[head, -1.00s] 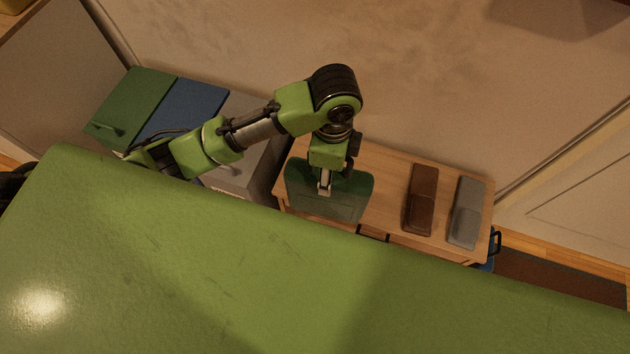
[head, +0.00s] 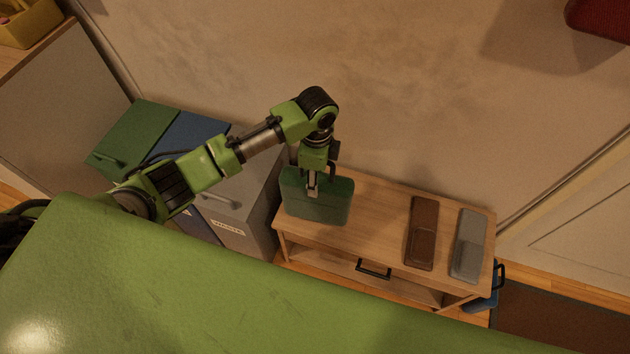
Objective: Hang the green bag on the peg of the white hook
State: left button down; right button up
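The green bag (head: 322,208) is dark green with rounded corners and appears in the head view near the left end of the wooden table. My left gripper (head: 313,190) points down at the bag's upper edge and appears shut on it. The fingertips overlap the bag, so the exact grip is partly hidden. I cannot tell whether the bag's bottom touches the tabletop. No white hook or peg shows in this view. My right gripper is not in view.
The wooden table (head: 375,219) carries a brown case (head: 422,232) and a grey case (head: 468,245). A blue item (head: 483,292) is at its right end. Grey, blue and green bins (head: 137,138) stand left. A red object (head: 600,18) is at top right. The wall is behind.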

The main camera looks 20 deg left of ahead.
pick_arm(q)
jog(key=shift+w+a+f, duration=0.2)
jog(key=shift+w+f, duration=0.15)
jog(key=shift+f, duration=0.1)
jog(key=shift+w+a+f+p, duration=0.15)
jog(key=shift+f+p, duration=0.2)
jog(key=shift+f, duration=1.35)
jog(key=c, duration=1.2)
grip_release()
jog(key=shift+f, duration=0.1)
